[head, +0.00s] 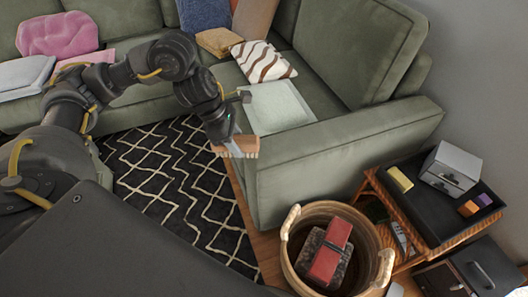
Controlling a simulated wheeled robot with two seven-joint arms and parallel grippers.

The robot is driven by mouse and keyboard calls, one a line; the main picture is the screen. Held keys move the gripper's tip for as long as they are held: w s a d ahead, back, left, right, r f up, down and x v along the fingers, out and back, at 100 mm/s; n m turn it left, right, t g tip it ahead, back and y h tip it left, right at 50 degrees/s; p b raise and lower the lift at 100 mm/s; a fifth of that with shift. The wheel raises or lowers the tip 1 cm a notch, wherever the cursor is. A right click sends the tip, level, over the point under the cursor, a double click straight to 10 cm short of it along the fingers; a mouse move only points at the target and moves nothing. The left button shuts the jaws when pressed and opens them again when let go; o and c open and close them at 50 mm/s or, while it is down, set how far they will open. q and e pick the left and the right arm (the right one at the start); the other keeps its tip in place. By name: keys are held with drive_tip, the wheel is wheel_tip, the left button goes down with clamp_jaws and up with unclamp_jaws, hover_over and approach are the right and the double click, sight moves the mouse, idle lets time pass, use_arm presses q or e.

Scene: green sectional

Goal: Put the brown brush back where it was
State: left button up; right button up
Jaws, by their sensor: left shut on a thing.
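The brown brush (243,146) has a brown back and a pale edge. It shows in the head view at the end of my left arm, by the front corner of the green sofa's end. My left gripper (232,136) is shut on the brush and points down, holding it in the air above the rug's edge. The gripper's fingers are partly hidden by its own body. My right gripper is not in view.
The green sofa (345,140) holds cushions and a pale flat item (276,106). A round basket (286,262) with red and dark things inside stands at the lower right. Beside it, a wooden side table (370,187) bears a black tray (425,213), a grey box (450,168) and small blocks.

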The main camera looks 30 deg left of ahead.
use_arm(q)
drive_tip(key=w+f, duration=0.3)
drive_tip(key=w, duration=0.1)
drive_tip(key=w+f, duration=0.3)
drive_tip(key=w, duration=0.2)
drive_tip(key=w+d+f, duration=0.1)
drive_tip(key=w+f, duration=0.2)
drive_tip(key=w, duration=0.1)
drive_tip(key=shift+w+f+b, duration=0.25)
drive_tip(key=shift+w+b, duration=0.05)
drive_tip(key=shift+b, duration=0.05)
drive_tip(key=shift+w+f, duration=0.15)
drive_tip(key=shift+f, duration=0.15)
wheel_tip(320, 180, down, 2)
drive_tip(key=shift+f, duration=0.4)
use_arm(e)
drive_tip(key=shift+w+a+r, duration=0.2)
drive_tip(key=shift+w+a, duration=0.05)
use_arm(q)
drive_tip(key=shift+f, duration=0.1)
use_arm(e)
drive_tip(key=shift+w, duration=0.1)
